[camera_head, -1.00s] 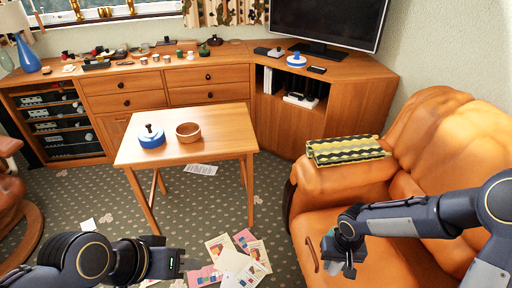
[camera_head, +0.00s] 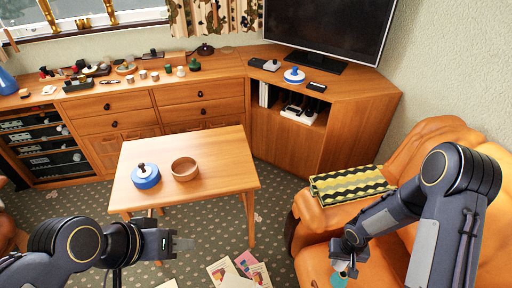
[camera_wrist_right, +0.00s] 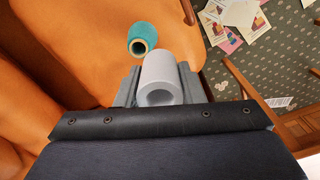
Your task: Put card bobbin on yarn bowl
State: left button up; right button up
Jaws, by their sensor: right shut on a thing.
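The yarn bowl looks to be the brown round bowl (camera_head: 185,168) on the small wooden table (camera_head: 222,180), beside a blue round thing with a dark knob (camera_head: 146,177). My right gripper (camera_head: 346,246) is over the orange armchair, well to the right of the bowl. In the right wrist view a pale grey hollow cylinder (camera_wrist_right: 161,74), likely the card bobbin, sits between the fingers of my right gripper (camera_wrist_right: 160,82), which is shut on it. My left gripper (camera_head: 176,243) is in front of the table, apart from it; its jaw opening is unclear.
A teal spool (camera_wrist_right: 143,36) lies on the orange armchair (camera_head: 318,262), near the held cylinder in the wrist view. A yellow and black patterned cloth (camera_head: 350,184) covers the armrest between my right arm and the table. Papers (camera_head: 238,272) lie on the floor.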

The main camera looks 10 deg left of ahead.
aim_at(186, 172)
jog(key=i+j+u, duration=0.1)
jog(key=u, duration=0.4)
jog(key=i+u, duration=0.15)
jog(key=u, duration=0.3)
jog(key=i+u, duration=0.15)
jog(key=u, duration=0.35)
